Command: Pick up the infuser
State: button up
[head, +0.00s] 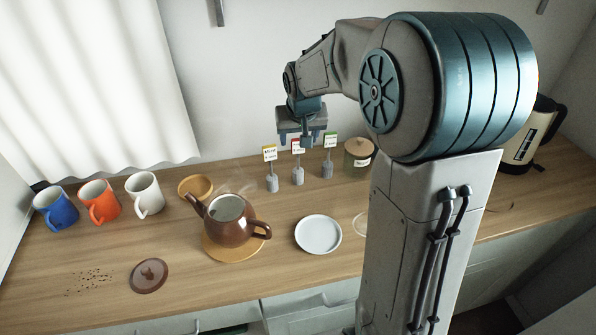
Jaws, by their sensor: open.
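I cannot make out an infuser for certain. A pale, see-through rounded thing (361,224) shows partly beside my arm, right of the white plate (318,234); my arm hides the rest of it. A brown teapot (229,215), lidless and steaming, stands on a round wooden mat (220,251). Its brown lid (149,276) lies on the counter at the front left. My gripper (300,137) is open and points down over the back of the counter, near the small label cards. Nothing shows between its fingers.
Blue (56,208), orange (100,202) and white (146,193) mugs stand at the left, with a wooden bowl (195,187) beside them. Three card holders (298,174) and a lidded jar (357,158) stand at the back. A kettle (530,135) is far right. Dark crumbs (90,280) lie front left.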

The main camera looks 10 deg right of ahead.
aim_at(298, 140)
jog(key=shift+x, duration=1.55)
jog(key=shift+c, duration=0.4)
grip_shut()
